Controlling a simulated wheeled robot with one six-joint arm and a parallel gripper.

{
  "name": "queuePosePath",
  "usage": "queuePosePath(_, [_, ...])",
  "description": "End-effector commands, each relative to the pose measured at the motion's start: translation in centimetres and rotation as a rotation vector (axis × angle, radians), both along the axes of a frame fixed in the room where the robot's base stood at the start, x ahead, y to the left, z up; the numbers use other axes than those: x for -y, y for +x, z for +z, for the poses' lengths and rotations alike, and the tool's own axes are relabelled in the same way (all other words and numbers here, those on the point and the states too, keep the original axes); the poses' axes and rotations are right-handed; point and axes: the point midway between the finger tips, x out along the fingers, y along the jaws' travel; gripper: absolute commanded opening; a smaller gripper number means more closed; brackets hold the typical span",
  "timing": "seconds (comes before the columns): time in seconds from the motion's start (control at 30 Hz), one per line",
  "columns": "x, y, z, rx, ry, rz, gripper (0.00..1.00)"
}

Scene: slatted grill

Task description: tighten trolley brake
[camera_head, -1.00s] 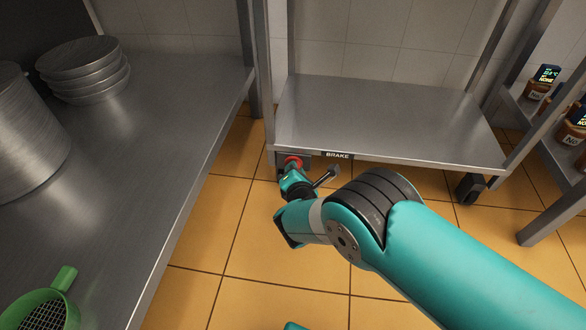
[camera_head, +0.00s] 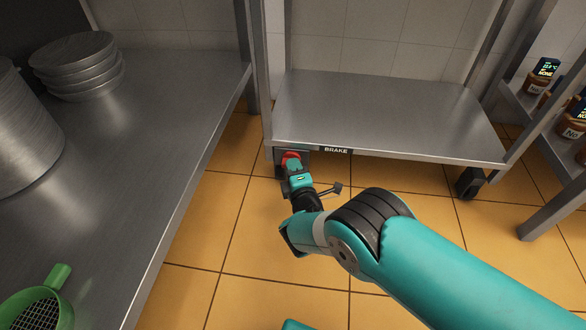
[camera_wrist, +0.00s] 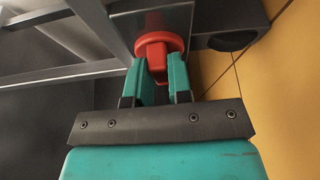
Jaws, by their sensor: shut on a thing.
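The trolley brake is a red knob (camera_wrist: 156,58) with a round base and a raised bar, set on a grey block at the trolley's lower left corner. It also shows in the head view (camera_head: 290,157), partly covered by my gripper. My gripper (camera_wrist: 158,84) is shut on the bar of the red knob, one teal finger on each side. In the head view my gripper (camera_head: 294,170) reaches under the front left corner of the trolley shelf (camera_head: 390,112). A "BRAKE" label (camera_head: 336,150) is on the shelf's front edge.
A steel counter (camera_head: 150,130) with stacked metal dishes (camera_head: 76,66) and a green strainer (camera_head: 42,300) stands at left. A rack with jars (camera_head: 571,122) is at right. A caster (camera_head: 469,183) shows under the trolley's right side. Tiled floor (camera_head: 240,225) is open between.

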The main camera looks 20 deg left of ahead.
Motion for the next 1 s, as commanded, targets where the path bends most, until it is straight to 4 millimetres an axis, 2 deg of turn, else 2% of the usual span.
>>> queuePosePath(0.53, [-0.08, -0.04, -0.04, -0.007, 0.023, 0.001, 0.0])
queuePosePath(0.57, [-0.08, -0.04, -0.05, -0.007, 0.023, 0.001, 0.26])
queuePosePath(0.63, [-0.06, -0.03, -0.04, -0.007, 0.023, 0.001, 0.42])
queuePosePath(0.67, [-0.05, -0.03, -0.04, -0.007, 0.023, 0.0, 0.45])
queuePosePath(1.0, [0.14, -0.24, 0.09, -0.007, 0.021, 0.001, 0.45])
